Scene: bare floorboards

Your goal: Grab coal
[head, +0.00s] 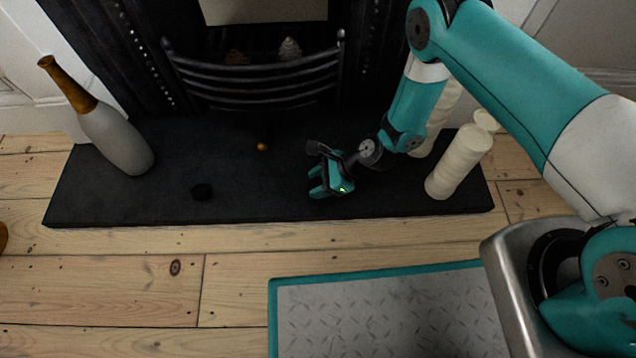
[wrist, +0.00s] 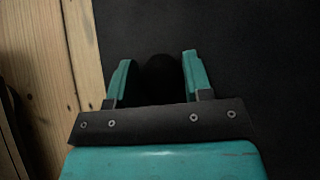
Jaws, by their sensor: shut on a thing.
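My gripper (head: 314,182) is low over the right half of the dark hearth slab, its fingers pointing left. In the wrist view my gripper (wrist: 157,75) is shut on a black, rounded lump of coal (wrist: 161,80) between its two teal fingers. The lump is very dark and its edges are hard to make out. In the head view I cannot make out the held lump.
The fireplace grate (head: 260,92) stands behind. Floorboards (head: 110,285) in front are clear.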

